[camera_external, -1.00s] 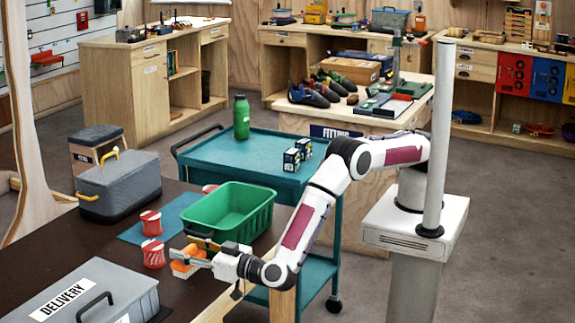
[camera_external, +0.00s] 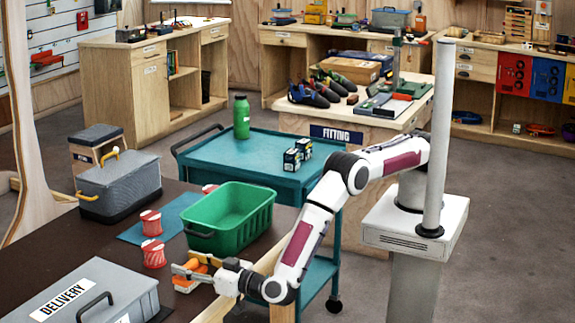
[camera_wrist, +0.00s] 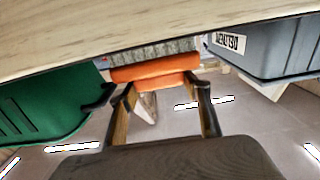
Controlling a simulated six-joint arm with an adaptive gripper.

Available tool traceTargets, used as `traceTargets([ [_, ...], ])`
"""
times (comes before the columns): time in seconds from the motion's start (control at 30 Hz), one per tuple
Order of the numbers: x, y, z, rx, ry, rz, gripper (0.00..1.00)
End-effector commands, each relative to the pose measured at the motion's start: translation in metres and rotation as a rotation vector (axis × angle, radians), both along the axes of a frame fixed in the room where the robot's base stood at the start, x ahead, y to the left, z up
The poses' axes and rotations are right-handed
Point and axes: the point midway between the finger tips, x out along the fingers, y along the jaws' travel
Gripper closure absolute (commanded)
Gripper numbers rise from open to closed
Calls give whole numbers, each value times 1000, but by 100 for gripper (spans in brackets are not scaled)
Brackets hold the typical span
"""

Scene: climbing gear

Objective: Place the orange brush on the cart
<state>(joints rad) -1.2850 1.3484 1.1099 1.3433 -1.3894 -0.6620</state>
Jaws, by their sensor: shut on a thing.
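The orange brush (camera_wrist: 150,70) shows between the fingers of my gripper (camera_wrist: 158,98) in the wrist view, with grey bristles along one side. In the external view, my gripper (camera_external: 190,270) is shut on the brush (camera_external: 202,263) near the front edge of the dark table, beside the green bin. The fingers partly cover the brush; whether it touches the table cannot be told. The teal cart (camera_external: 215,160) stands behind the table, with a green bottle (camera_external: 241,117) and small dark boxes (camera_external: 297,154) on its top.
The green bin (camera_external: 230,222) stands between my gripper and the cart. Red-and-white spools (camera_external: 152,222) and a grey delivery box (camera_external: 85,297) lie to the left. The cart top has free room in its middle and front.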

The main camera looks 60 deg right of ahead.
Motion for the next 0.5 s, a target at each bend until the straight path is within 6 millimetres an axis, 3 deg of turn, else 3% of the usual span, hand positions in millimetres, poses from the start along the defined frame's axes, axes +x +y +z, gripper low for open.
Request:
traceTargets([
  [0.17,0,0,-3,0,0,0,75],
  [0.2,0,0,-4,0,0,0,50],
  [0.27,0,0,-4,0,0,0,36],
  [0.5,0,0,-4,0,0,0,36],
])
